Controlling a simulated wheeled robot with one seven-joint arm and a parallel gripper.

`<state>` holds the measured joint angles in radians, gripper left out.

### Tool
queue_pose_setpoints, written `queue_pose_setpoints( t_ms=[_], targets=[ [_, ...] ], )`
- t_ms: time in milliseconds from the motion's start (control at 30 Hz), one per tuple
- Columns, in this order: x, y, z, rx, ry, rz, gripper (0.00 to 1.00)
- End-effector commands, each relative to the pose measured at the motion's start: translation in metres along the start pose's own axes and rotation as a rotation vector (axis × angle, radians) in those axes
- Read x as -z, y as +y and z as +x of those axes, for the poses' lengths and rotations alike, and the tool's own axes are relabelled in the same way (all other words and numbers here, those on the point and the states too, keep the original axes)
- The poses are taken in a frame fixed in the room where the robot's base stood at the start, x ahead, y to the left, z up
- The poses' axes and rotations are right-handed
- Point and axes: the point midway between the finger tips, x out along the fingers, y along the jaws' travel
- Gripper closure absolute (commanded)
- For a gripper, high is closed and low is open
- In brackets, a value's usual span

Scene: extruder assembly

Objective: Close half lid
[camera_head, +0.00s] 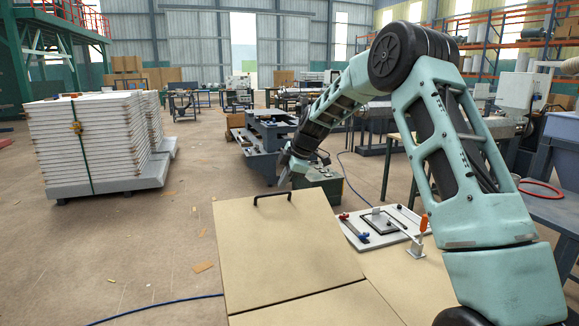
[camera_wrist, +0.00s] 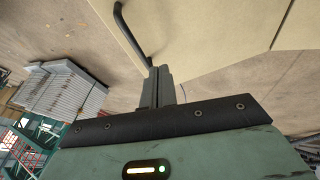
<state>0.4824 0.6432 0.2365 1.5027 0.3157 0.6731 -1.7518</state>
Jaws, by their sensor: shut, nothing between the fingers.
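The half lid (camera_head: 285,250) is a flat tan panel in the lower middle of the head view, with a seam along its near edge. Its exact tilt is hard to tell. A black bar handle (camera_head: 272,197) sits at its far edge. In the wrist view the lid (camera_wrist: 215,30) fills the upper part, and the handle (camera_wrist: 131,35) rises at the left of the fingertips. My gripper (camera_head: 284,180) is just beyond the handle in the head view. In the wrist view its fingers (camera_wrist: 160,73) are shut and empty, close to the handle's end; contact cannot be told.
A white board (camera_head: 385,228) with small tools and a clamp lies right of the lid on the tan top (camera_head: 410,285). A grey machine (camera_head: 265,140) stands behind. A stack of white panels (camera_head: 90,140) is far left. Floor left of the lid is mostly clear, with a blue cable.

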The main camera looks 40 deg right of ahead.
Motion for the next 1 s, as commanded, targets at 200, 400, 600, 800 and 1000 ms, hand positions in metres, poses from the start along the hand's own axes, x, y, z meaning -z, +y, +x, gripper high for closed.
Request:
queue_pose_setpoints(
  t_ms=[200, 400, 600, 800, 1000],
  targets=[
    [-0.001, 0.01, 0.035, 0.0, 0.0, 0.001, 1.0],
    [-0.005, 0.023, 0.051, 0.0, 0.0, 0.001, 1.0],
    [-0.007, 0.026, 0.056, 0.0, 0.0, 0.0, 1.0],
    [-0.007, 0.026, 0.057, 0.0, 0.0, 0.0, 1.0],
    [-0.009, 0.024, 0.063, 0.024, -0.002, 0.008, 1.0]
  ],
)
